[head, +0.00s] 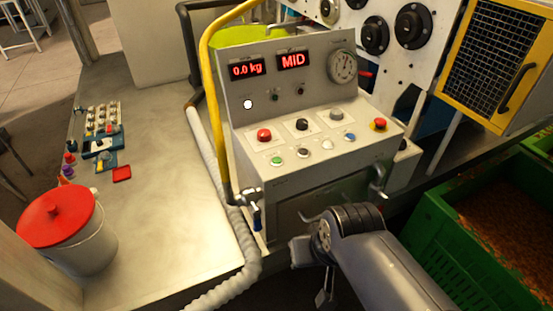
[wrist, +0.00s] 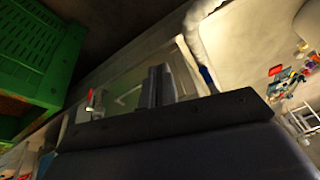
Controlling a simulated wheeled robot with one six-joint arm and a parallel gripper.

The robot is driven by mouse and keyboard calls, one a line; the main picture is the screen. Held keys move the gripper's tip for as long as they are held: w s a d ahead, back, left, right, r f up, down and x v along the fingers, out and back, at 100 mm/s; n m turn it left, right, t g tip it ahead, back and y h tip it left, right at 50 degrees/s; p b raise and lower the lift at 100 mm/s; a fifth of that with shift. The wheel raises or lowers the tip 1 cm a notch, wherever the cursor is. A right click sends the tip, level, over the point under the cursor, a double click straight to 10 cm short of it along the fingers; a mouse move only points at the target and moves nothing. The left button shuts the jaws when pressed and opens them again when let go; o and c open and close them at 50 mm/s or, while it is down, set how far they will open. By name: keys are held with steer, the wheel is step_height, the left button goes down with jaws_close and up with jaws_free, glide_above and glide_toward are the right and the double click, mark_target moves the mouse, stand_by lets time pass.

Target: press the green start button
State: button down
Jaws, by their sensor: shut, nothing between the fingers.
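The green start button (head: 276,161) is in the front row of a grey control console (head: 330,178) in the head view, at that row's left end. It stands clear of my arm and uncovered. My gripper shows in the wrist view as two dark fingers (wrist: 157,76) close together, shut and empty. In the head view my arm is low in front of the console, and the fingers are hard to make out there. The green button cannot be made out in the wrist view.
Nearby are a red button (head: 264,135), a black knob (head: 302,124), grey (head: 302,153), white (head: 326,144) and blue (head: 350,136) buttons, and a red-and-yellow stop button (head: 379,124). A yellow pipe (head: 212,110) and pale hose (head: 247,245) run left. A green crate (head: 440,240) stands right.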

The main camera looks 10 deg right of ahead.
stand_by(0.3)
step_height(320, 180, up, 14)
steer(key=f+m+t+y+p, duration=0.1)
steer(key=m+t+y+p, duration=0.4)
steer(key=m, duration=1.6)
glide_above(280, 162)
steer(key=p, duration=0.3)
steer(key=h, duration=0.2)
steer(key=shift+r, duration=0.25)
step_height(280, 162, down, 9)
steer(key=b, duration=0.6)
steer(key=shift+b, duration=0.3)
steer(key=shift+f+b, duration=0.35)
